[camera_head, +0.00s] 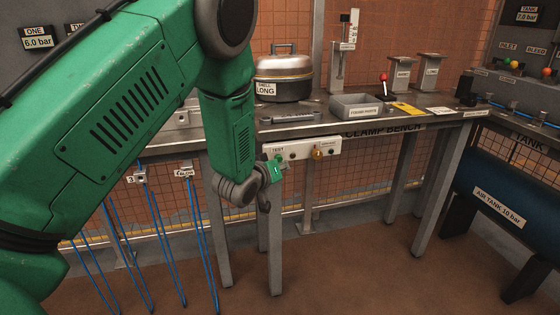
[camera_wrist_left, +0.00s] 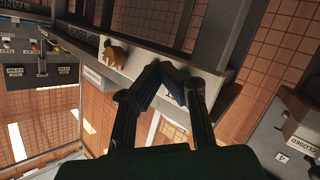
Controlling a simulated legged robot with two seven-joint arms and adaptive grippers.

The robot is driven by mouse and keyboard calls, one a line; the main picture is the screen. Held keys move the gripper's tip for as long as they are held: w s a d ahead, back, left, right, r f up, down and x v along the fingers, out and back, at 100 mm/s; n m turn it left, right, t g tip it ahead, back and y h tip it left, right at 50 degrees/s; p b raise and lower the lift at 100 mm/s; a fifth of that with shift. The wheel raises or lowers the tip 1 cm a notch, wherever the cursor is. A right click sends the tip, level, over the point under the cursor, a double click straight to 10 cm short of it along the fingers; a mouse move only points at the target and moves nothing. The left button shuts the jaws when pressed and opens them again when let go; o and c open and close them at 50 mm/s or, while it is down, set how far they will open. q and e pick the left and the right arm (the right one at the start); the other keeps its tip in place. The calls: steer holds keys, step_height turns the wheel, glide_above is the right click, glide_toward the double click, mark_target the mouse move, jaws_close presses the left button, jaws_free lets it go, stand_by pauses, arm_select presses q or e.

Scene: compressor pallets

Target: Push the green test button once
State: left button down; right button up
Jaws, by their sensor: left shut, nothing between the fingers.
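A white control box (camera_head: 301,150) hangs under the front edge of the clamp bench, with a TEST label at its left end and a brass-yellow knob (camera_head: 317,153) further right. My left gripper (camera_head: 277,160) is at the box's left end, just under the TEST label, and my green hand covers much of that spot. In the left wrist view my left gripper (camera_wrist_left: 166,68) has its fingers closed to a point against the background of the white box (camera_wrist_left: 145,62), with nothing between them. The brass knob (camera_wrist_left: 116,54) is left of the fingertips. I cannot make out the green button for certain; contact cannot be told.
Bench legs stand below the box. Blue hoses (camera_head: 155,235) hang at left. A blue air tank (camera_head: 505,200) is at right. The floor in front is clear.

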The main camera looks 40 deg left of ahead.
arm_select(q)
steer(key=shift+w+d+r+p, duration=0.2)
steer(key=shift+r+p, duration=0.1)
steer(key=shift+p, duration=0.05)
stand_by(0.3)
steer(key=shift+a, duration=0.1)
steer(key=shift+w+a+f, duration=0.1)
steer(key=shift+a+f, duration=0.05)
steer(key=shift+a, duration=0.1)
steer(key=shift+w, duration=0.1)
steer(key=shift+w+a, duration=0.15)
steer(key=shift+a, duration=0.1)
stand_by(0.4)
steer(key=shift+w+a, duration=0.1)
steer(key=shift+w, duration=0.05)
stand_by(0.6)
